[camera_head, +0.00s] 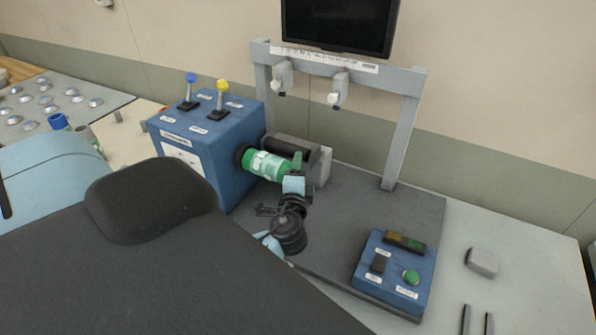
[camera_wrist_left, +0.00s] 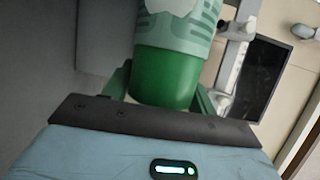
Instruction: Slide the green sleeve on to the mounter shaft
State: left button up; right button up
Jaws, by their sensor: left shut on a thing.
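The green sleeve (camera_head: 266,165), with a pale printed label, lies sideways at the right face of the blue mounter box (camera_head: 205,140). Its left end meets a dark round collar (camera_head: 242,157) on that face. The shaft itself is hidden, so I cannot tell how far the sleeve is around it. My left gripper (camera_head: 296,164) is shut on the sleeve's right end. In the left wrist view the sleeve (camera_wrist_left: 165,78) stands between the two green fingers, its plain green end nearest the palm.
A dark roller (camera_head: 287,148) lies just behind the sleeve. A grey frame (camera_head: 400,140) with a monitor (camera_head: 340,22) stands behind. A blue button box (camera_head: 396,272) is at front right, with a grey block (camera_head: 482,262) beyond it. The dark base plate (camera_head: 355,215) between is clear.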

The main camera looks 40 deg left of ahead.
pick_arm(q)
jog(key=o, duration=1.8)
jog(key=shift+c, duration=0.2)
jog(key=shift+f, duration=0.1)
jog(key=shift+s+d+f, duration=0.1)
jog(key=shift+s+d, duration=0.2)
jog(key=shift+s, duration=0.1)
jog(key=b+v, duration=0.1)
jog(key=v, duration=0.5)
jog(key=shift+s+d, duration=0.25)
jog(key=shift+s, duration=0.05)
pick_arm(e)
jog(key=shift+s+a+f, duration=0.25)
jog(key=shift+s+f, duration=0.4)
jog(key=shift+f, duration=0.05)
jog(key=shift+d, duration=0.1)
